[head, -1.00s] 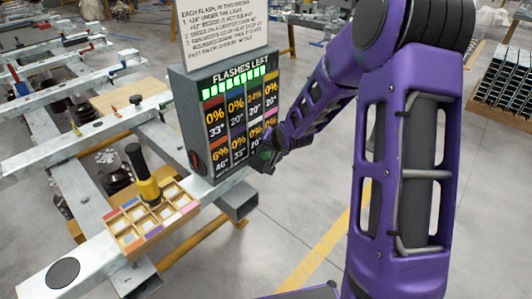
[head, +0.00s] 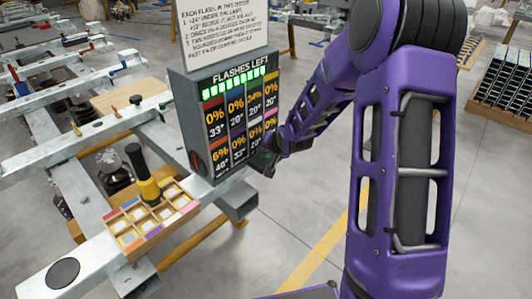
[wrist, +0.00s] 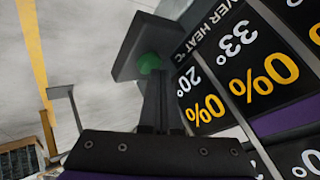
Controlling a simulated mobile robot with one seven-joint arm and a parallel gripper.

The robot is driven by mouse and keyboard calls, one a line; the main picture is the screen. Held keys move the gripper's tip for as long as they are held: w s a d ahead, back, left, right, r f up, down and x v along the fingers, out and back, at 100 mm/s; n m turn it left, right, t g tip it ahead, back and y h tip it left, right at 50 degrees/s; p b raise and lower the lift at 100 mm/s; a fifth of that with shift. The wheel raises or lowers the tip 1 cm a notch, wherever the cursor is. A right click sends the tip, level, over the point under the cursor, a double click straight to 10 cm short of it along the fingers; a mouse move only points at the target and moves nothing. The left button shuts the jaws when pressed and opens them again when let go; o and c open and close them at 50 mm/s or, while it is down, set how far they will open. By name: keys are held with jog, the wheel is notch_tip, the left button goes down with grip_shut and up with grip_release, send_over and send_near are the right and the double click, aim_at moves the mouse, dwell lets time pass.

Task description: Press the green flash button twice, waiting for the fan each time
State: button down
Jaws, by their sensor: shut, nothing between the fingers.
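The green flash button (wrist: 149,63) shows in the wrist view on a dark grey bracket beside the display box. My gripper (wrist: 156,78) is shut and empty. Its fingertips overlap the button's lower edge in the picture; I cannot tell whether they touch it or whether it is pressed. In the head view my gripper (head: 264,160) is at the lower right side of the display box (head: 185,110), and the button is mostly hidden. The box reads "FLASHES LEFT" above a row of lit green bars (head: 235,85), with several percent and degree readings below. The fan cannot be identified.
A yellow tool with a black handle (head: 149,190) stands in a wooden compartment tray (head: 124,240) left of the box. Metal beams (head: 80,262) carry the tray and box. A white instruction sign (head: 220,25) stands above the box.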

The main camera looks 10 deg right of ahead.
aim_at(266, 157)
jog(key=shift+f, duration=0.1)
jog(key=shift+r+p, duration=0.85)
jog(key=shift+r, duration=0.2)
notch_tip(266, 157, up, 6)
jog(key=p, duration=0.5)
dwell(0.6)
